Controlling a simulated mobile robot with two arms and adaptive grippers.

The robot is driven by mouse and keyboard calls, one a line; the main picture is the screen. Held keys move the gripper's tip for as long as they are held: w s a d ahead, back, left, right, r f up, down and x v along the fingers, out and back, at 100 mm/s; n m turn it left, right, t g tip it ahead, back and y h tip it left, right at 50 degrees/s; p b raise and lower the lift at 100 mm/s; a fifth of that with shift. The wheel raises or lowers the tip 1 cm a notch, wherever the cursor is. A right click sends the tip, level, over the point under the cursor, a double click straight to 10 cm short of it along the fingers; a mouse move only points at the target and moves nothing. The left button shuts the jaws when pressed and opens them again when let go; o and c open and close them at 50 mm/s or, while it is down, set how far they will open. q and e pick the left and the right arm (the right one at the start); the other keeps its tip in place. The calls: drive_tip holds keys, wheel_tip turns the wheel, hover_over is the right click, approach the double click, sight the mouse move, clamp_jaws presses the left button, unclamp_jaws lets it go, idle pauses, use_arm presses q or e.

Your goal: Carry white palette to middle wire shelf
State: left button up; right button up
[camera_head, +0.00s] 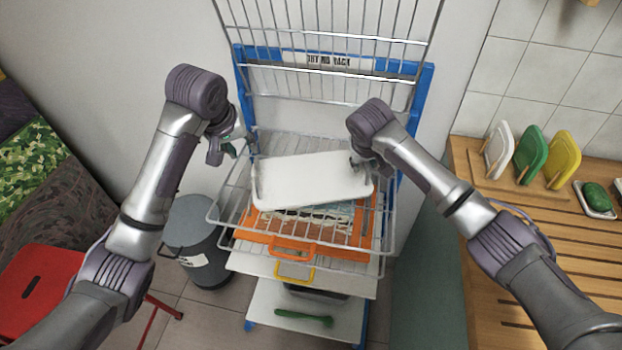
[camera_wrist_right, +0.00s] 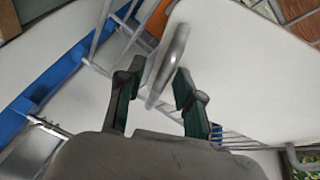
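The white palette (camera_head: 312,182) is a flat white board, slightly askew over the wire shelf (camera_head: 224,219) in the head view. It also shows in the right wrist view (camera_wrist_right: 240,60), with a metal loop handle (camera_wrist_right: 172,66) at its end. I cannot tell whether it rests on the wires. My right gripper (camera_head: 359,163) is at its right end; in the wrist view my right gripper (camera_wrist_right: 160,80) has its fingers apart, with the handle between them. My left gripper (camera_head: 246,147) is near its left end; its finger opening is unclear.
A blue rack (camera_head: 424,95) with an upper wire grid stands around the shelf. Below are an orange tray (camera_head: 262,244) and a green tool (camera_head: 304,319). A grey bin (camera_head: 200,240) stands left, a red stool (camera_head: 38,285) further left, and a wooden counter (camera_head: 490,195) right.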

drive_tip(key=shift+s+a+r, duration=0.1)
drive_tip(key=shift+s+r, duration=0.1)
drive_tip(key=shift+r, duration=0.3)
drive_tip(key=v, duration=1.1)
